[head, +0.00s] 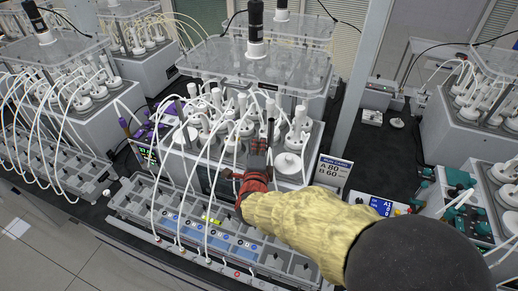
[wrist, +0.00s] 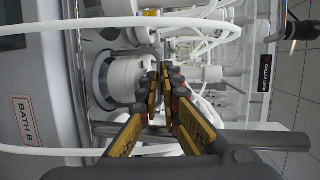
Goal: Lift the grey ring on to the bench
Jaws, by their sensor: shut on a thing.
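In the wrist view, a grey ring (wrist: 96,82) shows around a round white stopper (wrist: 124,80). My gripper (wrist: 160,76) is shut on the ring's right side, with its yellow and dark fingers close together there. I cannot tell whether the ring is lifted off its seat. In the head view, my gripper (head: 262,150) is at the front right of the middle bath, beside a round white cap (head: 288,164). The ring is not clear in the head view. The black bench (head: 376,155) shows to the right.
White tubes (head: 183,205) hang in front of the bath and cross near my gripper. A sign (head: 332,170) reading A 80, B 60 stands just right of it. A grey tray of cells (head: 150,208) runs along the front. Other reactors stand left and right.

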